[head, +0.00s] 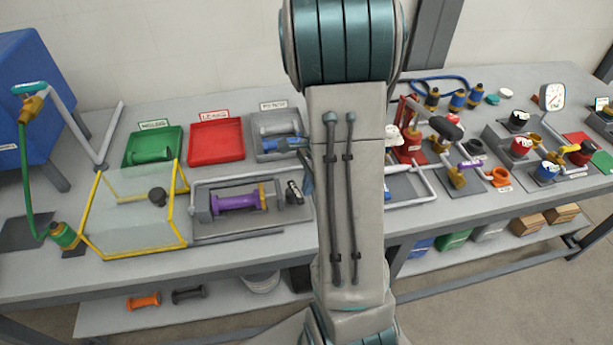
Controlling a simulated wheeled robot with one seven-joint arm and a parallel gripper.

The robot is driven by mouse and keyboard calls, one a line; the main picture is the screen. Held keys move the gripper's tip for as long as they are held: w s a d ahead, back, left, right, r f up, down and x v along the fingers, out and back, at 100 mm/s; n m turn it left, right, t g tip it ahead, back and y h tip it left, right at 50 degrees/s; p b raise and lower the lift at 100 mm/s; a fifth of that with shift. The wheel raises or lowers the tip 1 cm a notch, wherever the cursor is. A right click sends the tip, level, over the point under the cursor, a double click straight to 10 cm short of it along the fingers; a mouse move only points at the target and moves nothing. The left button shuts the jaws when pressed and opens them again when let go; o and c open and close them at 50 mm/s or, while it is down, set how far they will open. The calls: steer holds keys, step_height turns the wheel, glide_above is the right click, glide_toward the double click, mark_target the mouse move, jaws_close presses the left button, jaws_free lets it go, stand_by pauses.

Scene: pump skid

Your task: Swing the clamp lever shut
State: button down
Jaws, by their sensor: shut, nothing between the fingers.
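My arm stands upright across the middle of the view and hides part of the bench. My gripper is hidden behind it, so its fingers do not show. I cannot tell for certain which part is the clamp lever. A lever with a thick black grip (446,128) stands tilted over the bench just right of my arm, beside a red fixture (409,148). A purple spool (237,202) lies in a grey cradle (203,207) left of my arm. A small black part with pale marks (295,192) is at the cradle's right end.
Green (150,157), red (216,146) and grey (266,155) trays stand at the back. A yellow-framed clear guard (125,218) is at left, beside a green hose (29,185). Valves and a gauge (552,97) crowd the right. The front bench strip at left is mostly clear.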

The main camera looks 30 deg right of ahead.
steer(key=shift+w+a, duration=0.25)
steer(key=shift+w, duration=0.35)
steer(key=d, duration=0.1)
steer(key=s+d, duration=0.1)
steer(key=d, duration=0.1)
steer(key=d+r, duration=0.1)
steer(key=shift+s+d, duration=0.15)
steer(key=shift+d, duration=0.05)
steer(key=v, duration=0.9)
steer(key=shift+s+a, duration=0.2)
steer(key=shift+a, duration=0.1)
steer(key=s+a+r+n+t+h, duration=0.1)
steer(key=s+a+r+n, duration=0.1)
steer(key=s+a+n, duration=0.3)
steer(key=s+a+r+n+t+h, duration=0.1)
steer(key=s+a+r+n, duration=0.2)
steer(key=a+n, duration=1)
steer(key=s+n, duration=0.1)
steer(key=s, duration=0.2)
steer(key=shift+s+r+t+h, duration=0.2)
steer(key=shift+s+t+h, duration=0.05)
steer(key=shift+t+h, duration=0.15)
